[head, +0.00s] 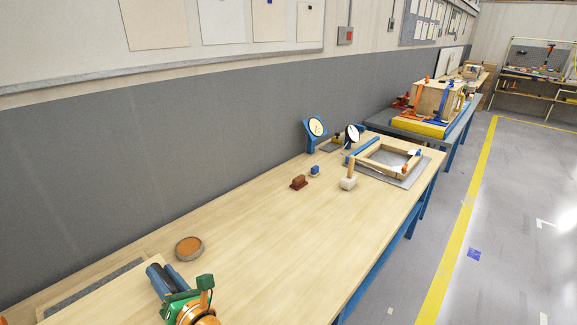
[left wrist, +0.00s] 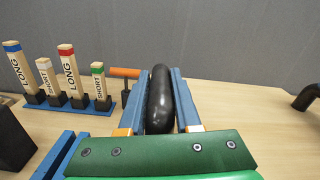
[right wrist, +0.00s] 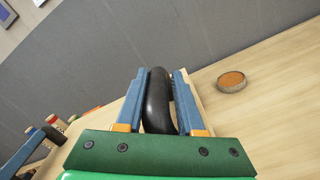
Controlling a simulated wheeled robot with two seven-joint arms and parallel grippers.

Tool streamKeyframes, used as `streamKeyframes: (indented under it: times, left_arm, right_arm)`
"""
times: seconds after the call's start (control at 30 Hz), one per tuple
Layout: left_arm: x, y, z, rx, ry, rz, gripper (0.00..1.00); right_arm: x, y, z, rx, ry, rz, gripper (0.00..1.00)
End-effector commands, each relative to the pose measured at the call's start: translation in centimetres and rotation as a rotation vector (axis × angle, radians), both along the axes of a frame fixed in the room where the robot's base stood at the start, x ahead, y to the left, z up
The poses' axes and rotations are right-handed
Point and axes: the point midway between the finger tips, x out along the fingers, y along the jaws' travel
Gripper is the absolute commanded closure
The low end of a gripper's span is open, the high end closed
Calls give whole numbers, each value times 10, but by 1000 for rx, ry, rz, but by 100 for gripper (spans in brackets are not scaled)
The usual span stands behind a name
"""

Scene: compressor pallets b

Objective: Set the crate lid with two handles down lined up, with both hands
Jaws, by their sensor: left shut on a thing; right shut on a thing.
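My right gripper (head: 158,277) shows at the lower left of the head view, over a pale wooden board (head: 105,303). In the right wrist view my right gripper (right wrist: 160,95) is shut on a black curved handle (right wrist: 158,105). In the left wrist view my left gripper (left wrist: 158,90) is shut on a black handle (left wrist: 159,105). The left gripper is outside the head view. The lid under the handles is mostly hidden by the grippers. A grey strip (head: 90,290) shows beside the board; I cannot tell whether the lid's edges touch the crate.
A round dish with orange-brown contents (head: 189,247) stands close to the right gripper. A rack of labelled wooden pegs (left wrist: 70,105) and an orange-handled tool (left wrist: 126,73) are near the left gripper. A wooden frame (head: 385,160) lies far along the bench. The bench's middle is clear.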

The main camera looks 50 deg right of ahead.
Motion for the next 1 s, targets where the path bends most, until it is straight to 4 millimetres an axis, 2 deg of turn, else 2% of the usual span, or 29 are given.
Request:
streamKeyframes:
  times: [0.03,0.63,0.67,0.77,0.8,1.0]
  left_arm:
    - [-1,-7,1,-7,-2,-17,100]
    - [-1,-6,-7,-8,-1,-13,100]
    - [-1,-6,-7,-8,-1,-13,63]
    - [-1,-5,-8,-6,0,-11,36]
    - [0,-4,-8,-6,-1,-10,33]
    - [0,-2,-8,-3,-1,-5,33]
  right_arm:
    - [0,6,2,7,-7,14,100]
    - [1,5,-4,5,-10,11,100]
    - [1,5,-4,5,-10,11,100]
    - [1,4,-5,4,-9,10,100]
    - [1,4,-5,4,-9,8,100]
    - [1,2,-5,2,-8,4,100]
